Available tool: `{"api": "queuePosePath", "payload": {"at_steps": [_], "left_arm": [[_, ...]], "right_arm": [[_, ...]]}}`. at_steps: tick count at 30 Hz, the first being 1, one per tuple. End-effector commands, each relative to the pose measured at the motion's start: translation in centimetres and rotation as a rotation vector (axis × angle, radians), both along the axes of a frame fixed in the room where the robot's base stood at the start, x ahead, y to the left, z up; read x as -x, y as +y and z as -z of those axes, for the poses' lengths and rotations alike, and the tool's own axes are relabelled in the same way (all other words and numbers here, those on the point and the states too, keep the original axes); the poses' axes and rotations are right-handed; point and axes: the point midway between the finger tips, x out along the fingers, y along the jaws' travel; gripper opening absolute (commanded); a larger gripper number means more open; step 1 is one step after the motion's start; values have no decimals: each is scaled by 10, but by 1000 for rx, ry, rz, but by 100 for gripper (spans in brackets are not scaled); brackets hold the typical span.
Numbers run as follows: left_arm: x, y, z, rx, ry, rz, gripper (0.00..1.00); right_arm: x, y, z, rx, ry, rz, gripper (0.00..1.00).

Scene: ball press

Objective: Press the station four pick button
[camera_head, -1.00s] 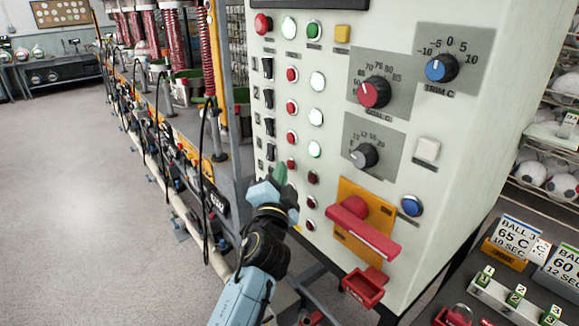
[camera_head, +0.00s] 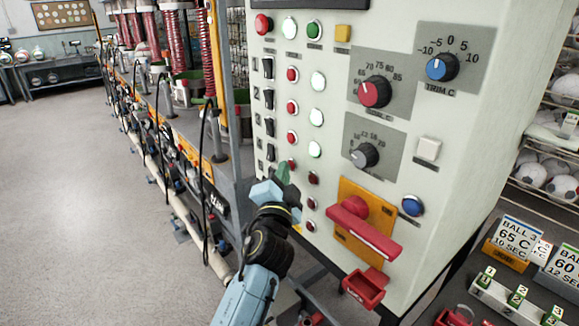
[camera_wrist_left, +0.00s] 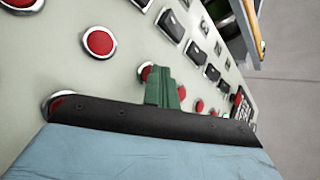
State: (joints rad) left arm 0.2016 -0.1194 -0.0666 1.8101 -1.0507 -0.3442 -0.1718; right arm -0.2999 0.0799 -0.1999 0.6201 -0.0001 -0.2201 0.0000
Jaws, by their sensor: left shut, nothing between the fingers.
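The control panel (camera_head: 450,120) has numbered rocker switches on its left with a column of round red buttons beside them. In the left wrist view the closed green fingers (camera_wrist_left: 164,75) overlap the edge of a red button (camera_wrist_left: 146,74). I cannot tell whether they touch it. My right gripper is not in view.
A dark red lamp (camera_head: 313,177) sits close right of the fingers. A red handle (camera_head: 365,228) on an orange plate and a blue button (camera_head: 412,205) are lower right. Knobs (camera_head: 375,92) are higher up. A row of machines (camera_head: 165,120) stands left.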

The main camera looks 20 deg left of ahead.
Motion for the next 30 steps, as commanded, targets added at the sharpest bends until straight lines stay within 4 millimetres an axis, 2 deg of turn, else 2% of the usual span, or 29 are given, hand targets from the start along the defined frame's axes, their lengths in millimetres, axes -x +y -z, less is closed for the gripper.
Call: {"api": "queuePosePath", "payload": {"at_steps": [8, 17, 26, 30], "left_arm": [[1, 0, 0, 0, 0, 1, 0], [13, 7, -1, 0, 0, 1, 0], [14, 8, 0, 0, 0, 1, 0], [21, 12, 0, -1, 1, 0, 0]], "right_arm": [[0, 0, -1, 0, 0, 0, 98], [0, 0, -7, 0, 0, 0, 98], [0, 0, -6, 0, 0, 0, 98], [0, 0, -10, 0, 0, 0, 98]]}}
